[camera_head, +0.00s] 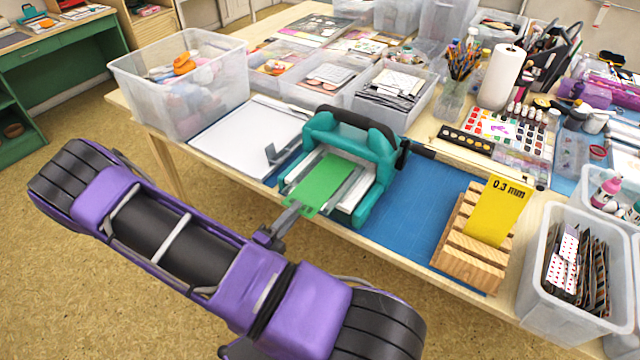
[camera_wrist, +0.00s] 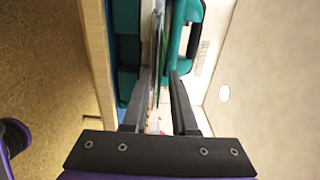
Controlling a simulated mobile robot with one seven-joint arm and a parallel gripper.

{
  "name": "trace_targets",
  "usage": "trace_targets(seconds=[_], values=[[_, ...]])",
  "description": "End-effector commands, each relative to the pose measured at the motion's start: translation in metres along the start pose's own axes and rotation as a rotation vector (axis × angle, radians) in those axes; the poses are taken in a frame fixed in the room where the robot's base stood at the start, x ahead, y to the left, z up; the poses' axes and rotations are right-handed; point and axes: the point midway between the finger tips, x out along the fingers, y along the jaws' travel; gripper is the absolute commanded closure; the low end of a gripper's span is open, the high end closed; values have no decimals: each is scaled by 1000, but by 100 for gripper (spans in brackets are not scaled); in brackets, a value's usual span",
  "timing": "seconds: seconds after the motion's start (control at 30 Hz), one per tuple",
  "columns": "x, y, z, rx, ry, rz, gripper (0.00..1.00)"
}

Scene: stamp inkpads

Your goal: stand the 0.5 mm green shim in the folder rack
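The green shim (camera_head: 320,182) lies flat on the bed of the teal hand-cranked machine (camera_head: 365,155), with its front end sticking out toward me. My gripper (camera_head: 293,209) is at that front end, reaching in level from the front. In the wrist view my gripper (camera_wrist: 163,80) has a gap between its fingers, and a thin edge, apparently the shim's, shows in the gap. Contact is not clear. The wooden folder rack (camera_head: 470,258) stands at the right on the blue mat, with a yellow shim marked 0.3 mm (camera_head: 497,212) upright in it. No thickness mark shows on the green shim.
The blue mat (camera_head: 415,210) is bare between machine and rack. A clear bin of cards (camera_head: 545,300) stands right of the rack. A white board (camera_head: 245,135) and large bin (camera_head: 185,85) are at the left.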

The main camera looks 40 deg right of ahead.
Motion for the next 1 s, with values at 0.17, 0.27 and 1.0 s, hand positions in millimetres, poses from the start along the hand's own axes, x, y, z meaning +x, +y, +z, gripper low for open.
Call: trace_targets(seconds=[0.17, 0.27, 1.0], values=[[0, 0, 0, 0, 0, 0, 100], [0, 0, 0, 0, 0, 0, 100], [-12, -22, 0, -1, 0, 0, 100]])
